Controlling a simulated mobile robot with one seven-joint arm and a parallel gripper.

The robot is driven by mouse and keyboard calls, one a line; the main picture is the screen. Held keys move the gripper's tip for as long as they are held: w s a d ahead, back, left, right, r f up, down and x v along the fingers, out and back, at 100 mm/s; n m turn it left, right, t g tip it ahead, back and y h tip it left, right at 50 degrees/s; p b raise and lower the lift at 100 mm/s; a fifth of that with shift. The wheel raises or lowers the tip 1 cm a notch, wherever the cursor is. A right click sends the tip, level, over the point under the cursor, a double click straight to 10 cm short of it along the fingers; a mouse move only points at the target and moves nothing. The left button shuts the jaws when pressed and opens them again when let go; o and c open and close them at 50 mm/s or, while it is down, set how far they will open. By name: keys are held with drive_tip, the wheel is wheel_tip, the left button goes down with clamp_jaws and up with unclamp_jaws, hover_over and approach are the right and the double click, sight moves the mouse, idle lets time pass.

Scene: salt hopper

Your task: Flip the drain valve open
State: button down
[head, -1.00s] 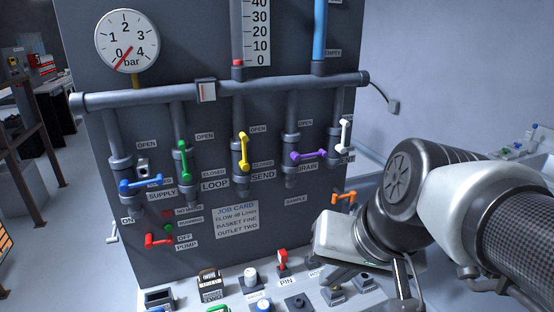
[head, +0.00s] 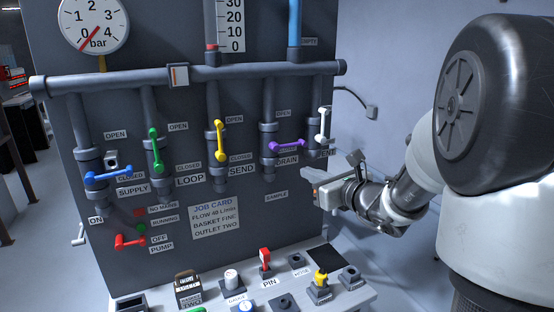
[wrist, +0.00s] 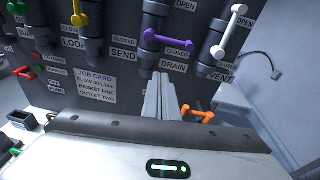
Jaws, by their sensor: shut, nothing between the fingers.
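The drain valve's purple handle (head: 287,146) lies roughly level across its pipe, above the DRAIN label, with an OPEN label higher up. It also shows in the wrist view (wrist: 168,38), above my fingertips. My gripper (head: 305,178) is in front of the panel, below and right of the purple handle. In the wrist view my fingers (wrist: 160,88) are pressed together, empty, and point at the panel just below the DRAIN handle. They look apart from the handle, though the exact gap in depth is hard to tell.
The white VENT handle (head: 322,124) stands upright close on the right. The yellow SEND handle (head: 219,141) is upright on the left. An orange handle (wrist: 198,115) sits right of my fingers. A console with a red PIN lever (head: 265,259) is below.

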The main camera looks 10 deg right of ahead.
drive_tip(key=shift+w+d+f+m+h, duration=0.2)
drive_tip(key=shift+d+m, duration=0.15)
drive_tip(key=shift+d, duration=0.15)
drive_tip(key=shift+w+d+f+m+h, duration=0.1)
drive_tip(key=shift+w+d+m+h, duration=0.1)
drive_tip(key=shift+d+m, duration=0.2)
drive_tip(key=x, duration=1)
drive_tip(key=r, duration=0.1)
drive_tip(key=r+p, duration=0.2)
drive_tip(key=r, duration=0.1)
drive_tip(key=shift+s+d+r, duration=0.1)
drive_tip(key=shift+s+d, duration=0.05)
drive_tip(key=shift+s, duration=0.2)
drive_tip(key=shift+d, duration=0.15)
drive_tip(key=shift+r+n+b, duration=0.1)
drive_tip(key=shift+n+b, duration=0.15)
drive_tip(key=shift+b, duration=0.1)
